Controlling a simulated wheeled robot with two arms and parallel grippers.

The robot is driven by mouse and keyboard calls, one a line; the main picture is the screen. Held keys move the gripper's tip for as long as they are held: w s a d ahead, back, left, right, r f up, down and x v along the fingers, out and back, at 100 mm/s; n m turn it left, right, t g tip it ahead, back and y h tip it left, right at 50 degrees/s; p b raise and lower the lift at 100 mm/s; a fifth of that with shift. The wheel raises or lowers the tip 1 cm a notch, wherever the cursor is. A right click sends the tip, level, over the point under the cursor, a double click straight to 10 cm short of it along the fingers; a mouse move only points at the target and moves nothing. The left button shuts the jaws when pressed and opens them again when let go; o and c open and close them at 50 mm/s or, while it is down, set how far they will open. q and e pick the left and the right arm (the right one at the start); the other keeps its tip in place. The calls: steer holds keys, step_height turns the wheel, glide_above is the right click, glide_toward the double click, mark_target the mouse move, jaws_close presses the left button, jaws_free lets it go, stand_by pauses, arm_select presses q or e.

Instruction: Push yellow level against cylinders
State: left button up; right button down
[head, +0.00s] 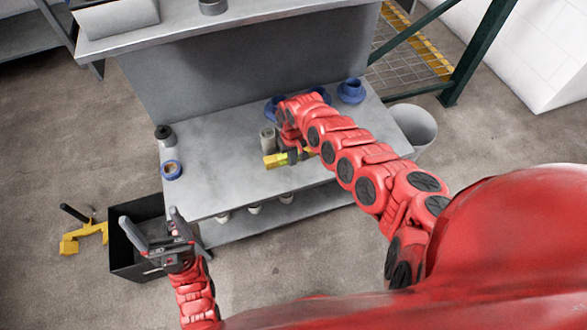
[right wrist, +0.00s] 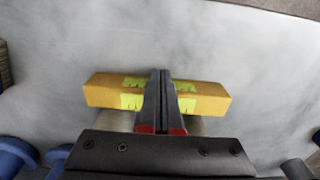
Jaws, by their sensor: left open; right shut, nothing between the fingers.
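The yellow level (head: 275,161) lies on the grey table, and its middle is hidden by my right gripper in the head view. In the right wrist view the level (right wrist: 105,90) spans across, with green-yellow patches. My right gripper (right wrist: 160,74) is shut and empty, its fingertips over the level's middle; I cannot tell if they touch it. A grey cylinder (head: 268,138) stands just behind the level's left part. Grey shapes (right wrist: 205,125) show along the level's lower edge in the wrist view, partly hidden by the gripper. My left gripper (head: 152,218) is open and empty, above the black crate.
Blue parts (head: 350,91) stand at the table's back, some hidden by my right arm. A blue tape roll (head: 172,170) and a dark bottle (head: 164,135) are at the left. The black crate (head: 122,250) stands on the floor.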

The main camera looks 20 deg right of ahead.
steer(key=shift+w+f+b, duration=0.15)
steer(key=shift+w+b, duration=1.6)
steer(key=shift+b, duration=1.75)
steer(key=w+b, duration=0.1)
steer(key=b, duration=0.4)
steer(key=shift+w+a, duration=0.15)
steer(key=shift+w, duration=0.25)
steer(key=b, duration=0.2)
steer(key=shift+w+f+b, duration=0.1)
steer(key=shift+w+b, duration=0.3)
steer(key=shift+d+r, duration=0.2)
steer(key=r+p, duration=0.1)
steer(key=p, duration=0.1)
steer(key=s+r+p, duration=0.1)
steer(key=p, duration=0.2)
steer(key=shift+s+p, duration=0.1)
steer(key=shift+p, duration=0.4)
step_height(320, 180, up, 7)
steer(key=p, duration=0.6)
steer(key=shift+p, duration=0.3)
steer(key=shift+f, duration=0.1)
